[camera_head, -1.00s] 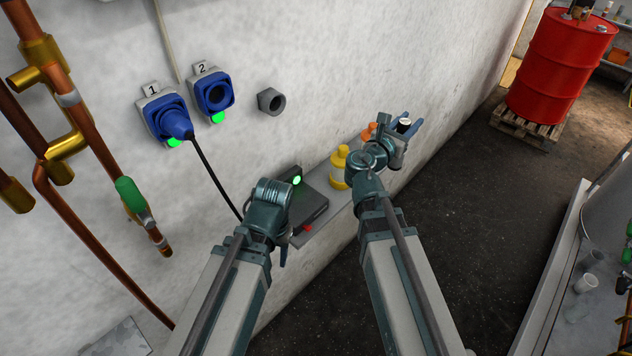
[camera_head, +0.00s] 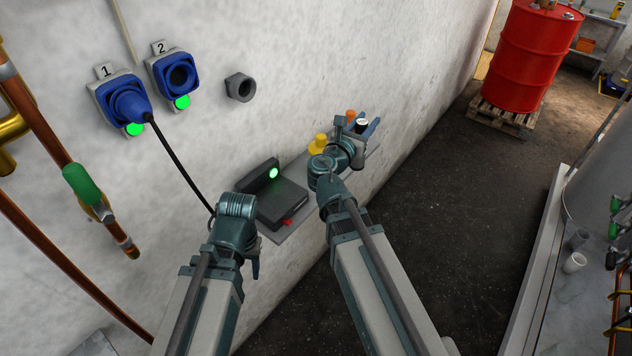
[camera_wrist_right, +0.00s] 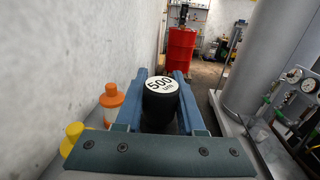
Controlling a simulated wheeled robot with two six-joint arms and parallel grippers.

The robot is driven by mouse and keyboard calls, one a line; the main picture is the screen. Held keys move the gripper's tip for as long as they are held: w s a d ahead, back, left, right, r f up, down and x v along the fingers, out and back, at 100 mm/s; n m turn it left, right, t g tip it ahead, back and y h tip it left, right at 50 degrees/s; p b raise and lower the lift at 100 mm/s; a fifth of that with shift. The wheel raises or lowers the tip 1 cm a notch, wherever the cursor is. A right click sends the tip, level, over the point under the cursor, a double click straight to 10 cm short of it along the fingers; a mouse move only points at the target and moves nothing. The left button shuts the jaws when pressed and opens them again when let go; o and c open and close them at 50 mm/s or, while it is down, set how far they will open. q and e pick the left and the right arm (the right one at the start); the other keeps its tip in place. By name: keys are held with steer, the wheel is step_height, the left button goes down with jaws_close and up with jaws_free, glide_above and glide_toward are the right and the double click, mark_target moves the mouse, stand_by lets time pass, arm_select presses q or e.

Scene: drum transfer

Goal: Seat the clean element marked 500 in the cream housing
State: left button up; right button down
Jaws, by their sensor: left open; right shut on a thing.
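The element marked 500 (camera_wrist_right: 161,100) is a black cylinder with a white top reading "500 um" in the right wrist view. My right gripper (camera_wrist_right: 160,80) is shut on it, one blue finger on each side. In the head view the white-topped element (camera_head: 362,124) shows small at the end of my right arm, above the wall shelf's far end. My left gripper (camera_head: 255,266) is open; its fingers are mostly hidden behind its wrist, low by the wall left of the shelf. I cannot make out the cream housing in either view.
The wall shelf (camera_head: 283,231) carries a dark device (camera_head: 282,205) with a green light. Yellow (camera_wrist_right: 74,135) and orange (camera_wrist_right: 111,100) bottles stand beside my right gripper. A red drum (camera_head: 540,60) stands on a pallet. A bench with cups (camera_head: 574,262) lies right; the floor between is clear.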

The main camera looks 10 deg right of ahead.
mark_target(361, 160)
step_height(361, 160, down, 13)
steer(key=b, duration=1.2)
steer(key=w+a+n+t+y, duration=0.4)
steer(key=w+a+n+y, duration=0.8)
steer(key=w+a+y, duration=0.3)
steer(key=a+y, duration=0.1)
steer(key=y, duration=0.1)
steer(key=shift+t+y, duration=0.3)
steer(key=shift+t, duration=0.1)
steer(key=shift+a, duration=0.1)
steer(key=f+b, duration=0.2)
steer(key=w+f+b, duration=0.1)
steer(key=shift+a+f, duration=0.35)
steer(key=shift+a, duration=0.05)
